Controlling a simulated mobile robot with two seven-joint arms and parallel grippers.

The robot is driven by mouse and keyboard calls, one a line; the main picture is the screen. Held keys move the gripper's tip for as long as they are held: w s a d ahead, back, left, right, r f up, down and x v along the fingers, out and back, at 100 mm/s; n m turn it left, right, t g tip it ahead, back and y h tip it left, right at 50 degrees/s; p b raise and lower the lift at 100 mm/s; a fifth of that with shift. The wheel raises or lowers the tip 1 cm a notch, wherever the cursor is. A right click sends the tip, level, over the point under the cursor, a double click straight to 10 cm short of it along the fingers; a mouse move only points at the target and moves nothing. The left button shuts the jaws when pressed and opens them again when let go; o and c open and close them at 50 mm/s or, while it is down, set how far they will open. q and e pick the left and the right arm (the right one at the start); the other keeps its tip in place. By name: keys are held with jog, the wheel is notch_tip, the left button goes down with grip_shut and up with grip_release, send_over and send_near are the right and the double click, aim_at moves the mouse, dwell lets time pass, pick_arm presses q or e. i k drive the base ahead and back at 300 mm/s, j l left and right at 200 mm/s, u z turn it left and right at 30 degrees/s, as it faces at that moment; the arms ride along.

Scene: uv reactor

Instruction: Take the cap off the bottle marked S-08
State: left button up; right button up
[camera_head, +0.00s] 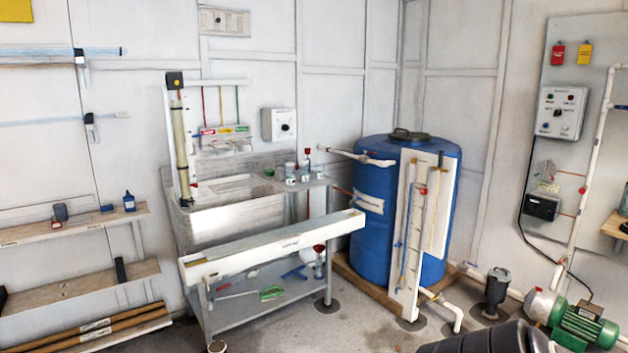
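A pale bottle (290,172) stands at the left of the group. A bottle with a red top (306,168) stands beside it. A small blue bottle (129,202) stands on the wooden wall shelf at the left. The labels are too small to read, so I cannot tell which bottle is marked S-08 or see its cap clearly. Neither of my grippers is in view.
A large blue tank (375,220) with an upright white pipe panel (408,240) stands right of the counter. A green motor pump (582,325) is at the lower right. Some concrete floor (375,335) is clear.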

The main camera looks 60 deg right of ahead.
aim_at(289, 173)
jog(key=k+l+z, duration=0.2)
jog(key=l, duration=0.75)
jog(key=l+z, duration=0.2)
jog(key=l, duration=0.7)
jog(key=l+z, duration=0.15)
jog(key=l, duration=0.8)
jog(key=l+z, duration=0.2)
jog(key=l, duration=0.75)
jog(key=i+l+z, duration=0.2)
jog(key=l, duration=0.75)
jog(key=k+l, duration=0.05)
jog(key=k, duration=0.05)
